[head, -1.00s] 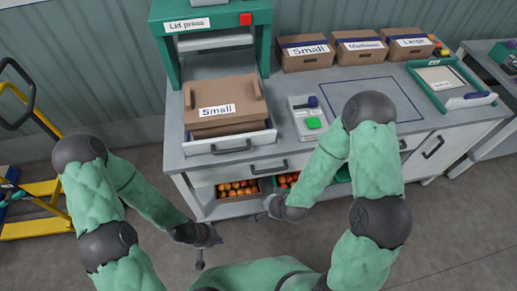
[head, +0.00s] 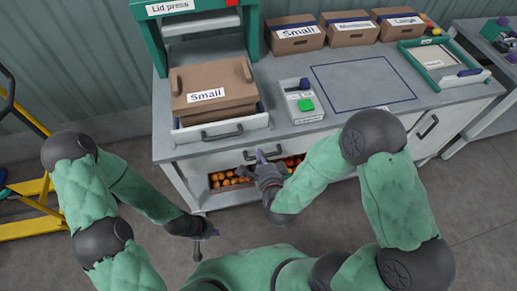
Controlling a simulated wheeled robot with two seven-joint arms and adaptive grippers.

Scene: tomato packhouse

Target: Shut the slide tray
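The slide tray (head: 188,137) is a pale, shallow tray with a dark bar handle (head: 222,134) on its front. It sticks out toward me from under the green lid press (head: 152,40). A brown carton labelled "Small" (head: 240,92) sits in it. My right gripper (head: 262,158) is in front of the bench, below and right of the tray handle and apart from it. It covers part of a lower drawer handle; its finger opening is not clear. My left gripper (head: 204,246) hangs low in front of the bench, fingers apart and empty.
A small device with a green button (head: 305,105) stands right of the tray. An outlined area of bench top (head: 362,82) is clear. Several cartons (head: 350,30) line the back. Crates of tomatoes (head: 235,180) sit below. A yellow cart (head: 30,205) stands at left.

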